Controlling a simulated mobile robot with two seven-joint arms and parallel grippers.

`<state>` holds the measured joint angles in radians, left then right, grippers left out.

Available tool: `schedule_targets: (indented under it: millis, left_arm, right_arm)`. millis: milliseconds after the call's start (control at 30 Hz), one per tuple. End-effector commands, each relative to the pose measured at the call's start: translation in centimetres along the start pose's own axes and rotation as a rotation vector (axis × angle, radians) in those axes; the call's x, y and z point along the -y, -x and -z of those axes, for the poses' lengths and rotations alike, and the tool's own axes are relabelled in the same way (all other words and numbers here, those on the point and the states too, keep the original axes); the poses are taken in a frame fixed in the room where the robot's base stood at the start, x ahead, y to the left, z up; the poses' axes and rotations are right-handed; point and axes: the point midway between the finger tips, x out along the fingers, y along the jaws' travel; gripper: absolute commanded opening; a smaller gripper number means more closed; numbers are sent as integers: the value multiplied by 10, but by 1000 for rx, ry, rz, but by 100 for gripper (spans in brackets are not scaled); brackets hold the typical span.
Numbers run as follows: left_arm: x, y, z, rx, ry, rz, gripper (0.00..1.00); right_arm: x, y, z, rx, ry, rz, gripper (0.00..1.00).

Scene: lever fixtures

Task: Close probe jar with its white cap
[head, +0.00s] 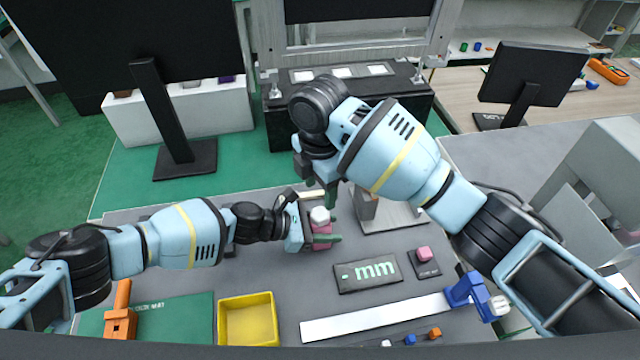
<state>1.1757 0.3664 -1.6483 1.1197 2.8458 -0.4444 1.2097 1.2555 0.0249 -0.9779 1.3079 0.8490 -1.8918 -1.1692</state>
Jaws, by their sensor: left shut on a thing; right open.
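A small jar with a pink-red body (322,236) stands in the middle of the bench. A white cap (320,214) shows at the jar's top; I cannot tell whether it is seated or only resting there. My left gripper (324,239) reaches in from the left and is shut on the jar, its green fingers around the pink body. My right gripper (322,192) is open just above and behind the white cap, pointing down. Its fingers are partly hidden by its own wrist, and it appears apart from the cap.
A grey plate with an upright block (395,215) stands right of the jar. An orange fixture (121,322) is at left.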

Motion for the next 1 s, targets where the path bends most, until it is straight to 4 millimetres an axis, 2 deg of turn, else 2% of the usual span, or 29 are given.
schedule_targets:
  millis: [533,700,1000]
  left_arm:
    - [0,0,0,1,0,0,0]
    - [0,0,0,1,0,0,0]
    - [0,0,0,1,0,0,0]
  right_arm:
    - [0,-68,0,-1,0,3,53]
    - [0,-77,0,0,0,1,53]
    - [0,-78,0,0,1,0,53]
